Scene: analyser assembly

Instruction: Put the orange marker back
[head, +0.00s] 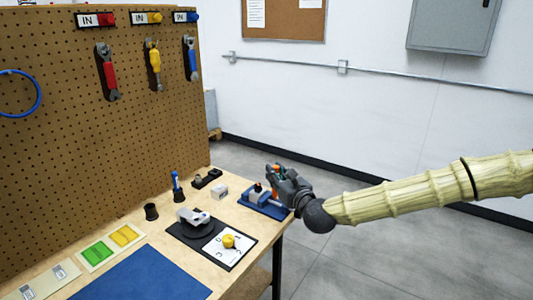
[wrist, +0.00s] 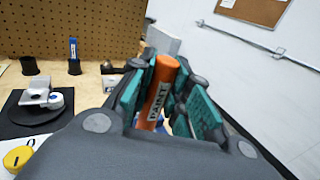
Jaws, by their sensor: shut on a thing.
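The orange marker (wrist: 158,90) stands nearly upright between the teal finger pads of my gripper (wrist: 165,95) in the wrist view, with the word PAINT on its side. My gripper is shut on it. In the head view my gripper (head: 278,180) is at the right end of the bench, beside the blue-based fixture, and a bit of the orange marker (head: 275,169) shows at the fingers. A black cup holder (head: 151,211) stands on the bench and looks empty. Another dark holder (head: 178,196) has a blue marker (head: 175,180) upright in it.
The blue-based fixture (head: 270,210) is close to my gripper. A white block (head: 220,192) stands behind. The pegboard (head: 80,150) rises at the left. The blue mat (head: 140,275) is clear.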

